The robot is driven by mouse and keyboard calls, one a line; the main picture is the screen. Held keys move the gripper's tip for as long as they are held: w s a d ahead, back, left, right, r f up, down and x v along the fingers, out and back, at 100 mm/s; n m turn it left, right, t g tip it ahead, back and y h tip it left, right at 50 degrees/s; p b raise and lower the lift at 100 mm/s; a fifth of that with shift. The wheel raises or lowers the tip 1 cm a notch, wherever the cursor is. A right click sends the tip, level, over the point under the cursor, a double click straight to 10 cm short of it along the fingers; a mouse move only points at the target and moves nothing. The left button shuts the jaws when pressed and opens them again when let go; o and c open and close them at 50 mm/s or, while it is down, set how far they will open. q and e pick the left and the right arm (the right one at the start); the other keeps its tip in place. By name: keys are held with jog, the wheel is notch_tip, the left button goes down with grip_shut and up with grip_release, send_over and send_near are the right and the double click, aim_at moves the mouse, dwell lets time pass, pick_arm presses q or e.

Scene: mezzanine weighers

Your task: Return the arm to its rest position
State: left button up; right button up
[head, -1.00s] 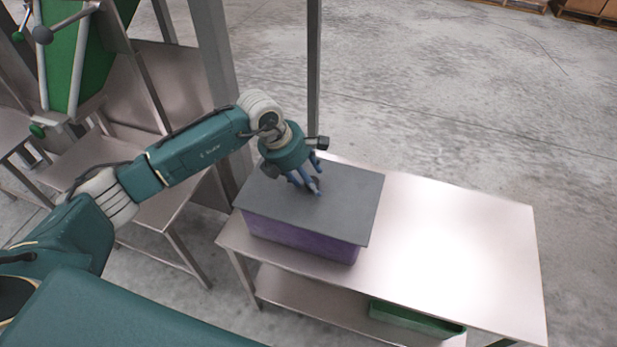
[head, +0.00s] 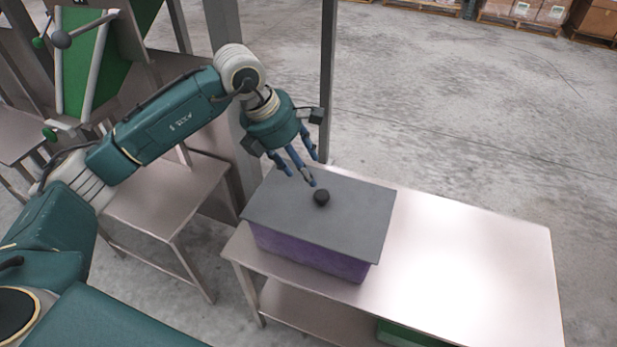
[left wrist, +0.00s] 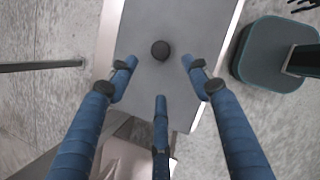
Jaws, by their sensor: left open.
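My left gripper (head: 298,168) is open and empty, held above the grey lid (head: 350,222) of a purple box (head: 310,256). Its fingertips are just up and left of a small black knob (head: 321,197) on the lid. In the left wrist view the spread blue fingers (left wrist: 160,85) frame the lid (left wrist: 180,100), with the knob (left wrist: 160,50) ahead of the tips and apart from them. The box stands on the left part of a metal table (head: 470,265), lid on top. My right gripper is not in view.
A green bin (head: 405,335) sits on the table's lower shelf. A metal post (head: 327,80) rises behind the table, close to my left gripper. A lower metal stand (head: 170,195) and a green chute (head: 85,65) are at the left. The table's right part is clear.

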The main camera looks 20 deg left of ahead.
pick_arm(q)
jog(key=shift+s+a+r, duration=0.1)
jog(key=shift+r, duration=0.2)
